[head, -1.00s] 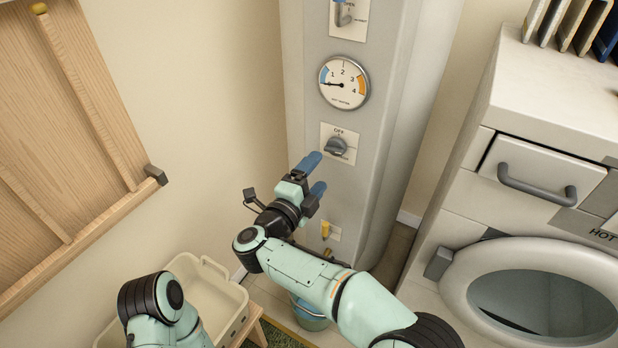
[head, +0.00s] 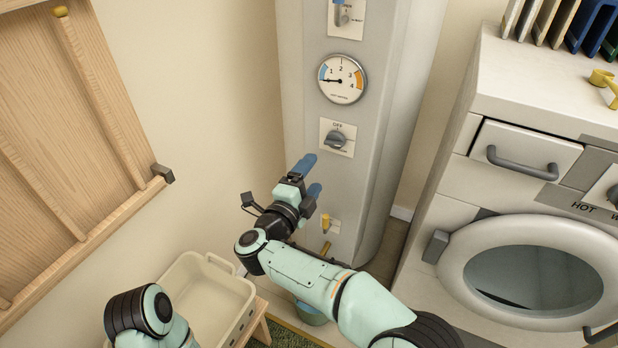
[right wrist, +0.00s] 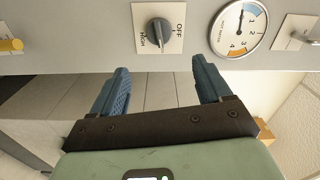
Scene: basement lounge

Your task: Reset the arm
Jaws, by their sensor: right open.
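My right gripper (head: 309,178) is open and empty, its two blue fingers held in front of the grey water heater column (head: 296,60). The fingers are below the dark grey OFF/HIGH knob (head: 335,140) and apart from it. In the right wrist view the open fingers (right wrist: 160,88) frame the space beneath the same knob (right wrist: 158,30), with nothing between them. Part of my left arm shows at the bottom left of the head view, but its gripper is out of view.
A round gauge (head: 342,79) and a switch plate (head: 347,18) sit above the knob; a yellow tap (head: 325,222) is below. A cream basket (head: 215,295) stands at lower left. A white washer (head: 470,130) with a round door is at right. A wooden panel (head: 60,130) hangs left.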

